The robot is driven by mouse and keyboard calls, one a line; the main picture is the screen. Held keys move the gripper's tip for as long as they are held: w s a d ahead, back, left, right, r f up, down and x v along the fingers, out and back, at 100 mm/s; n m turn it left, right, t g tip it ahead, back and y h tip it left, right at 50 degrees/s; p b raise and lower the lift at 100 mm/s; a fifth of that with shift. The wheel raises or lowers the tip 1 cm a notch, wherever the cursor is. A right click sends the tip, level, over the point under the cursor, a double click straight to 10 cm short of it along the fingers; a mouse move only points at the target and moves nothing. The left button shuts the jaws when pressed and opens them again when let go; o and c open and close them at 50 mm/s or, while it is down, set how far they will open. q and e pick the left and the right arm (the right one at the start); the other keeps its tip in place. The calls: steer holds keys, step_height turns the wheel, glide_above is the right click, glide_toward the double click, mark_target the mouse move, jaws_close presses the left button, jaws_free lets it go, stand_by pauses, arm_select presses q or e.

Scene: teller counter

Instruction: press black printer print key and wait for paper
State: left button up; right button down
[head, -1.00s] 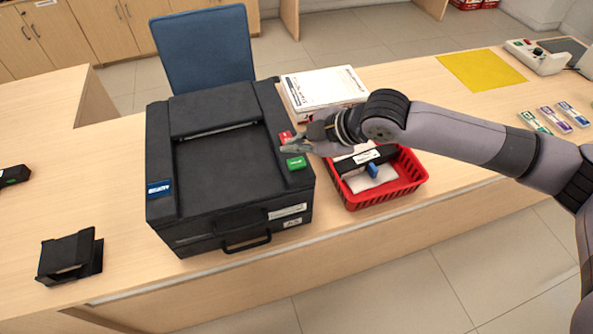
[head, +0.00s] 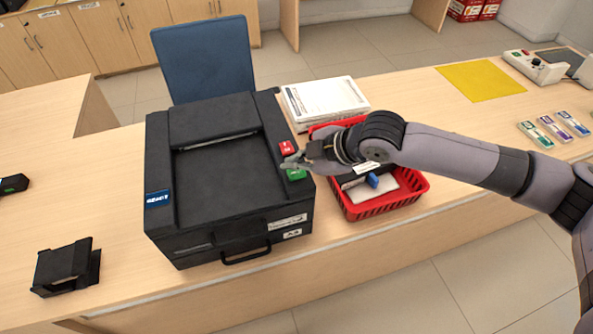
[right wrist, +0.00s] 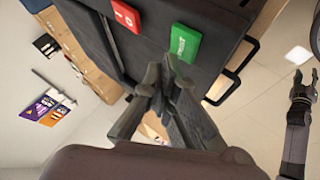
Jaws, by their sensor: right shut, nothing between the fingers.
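The black printer (head: 218,180) stands on the counter with a blue label at its front left. Its green key (head: 296,174) is on the right side of the top, partly covered by my right gripper (head: 290,161). A red key (head: 287,148) lies just behind it. My right gripper is shut and empty, its tips over the green key. The printer's top recess is bare. My left gripper (right wrist: 303,80) shows small, its fingers apart.
A red basket (head: 385,205) with items stands right of the printer, under my right arm. A paper stack (head: 325,98) lies behind it. A small black holder (head: 66,265) is at front left, a yellow sheet (head: 480,82) at back right. A blue chair (head: 203,58) stands behind.

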mark_target(296, 175)
stand_by(0.7)
steer(key=shift+f, duration=0.4)
steer(key=shift+f, duration=0.5)
stand_by(0.5)
stand_by(0.3)
steer(key=shift+r+p, duration=0.9)
steer(key=shift+p, duration=0.2)
step_height(296, 175, up, 5)
steer(key=p, duration=0.5)
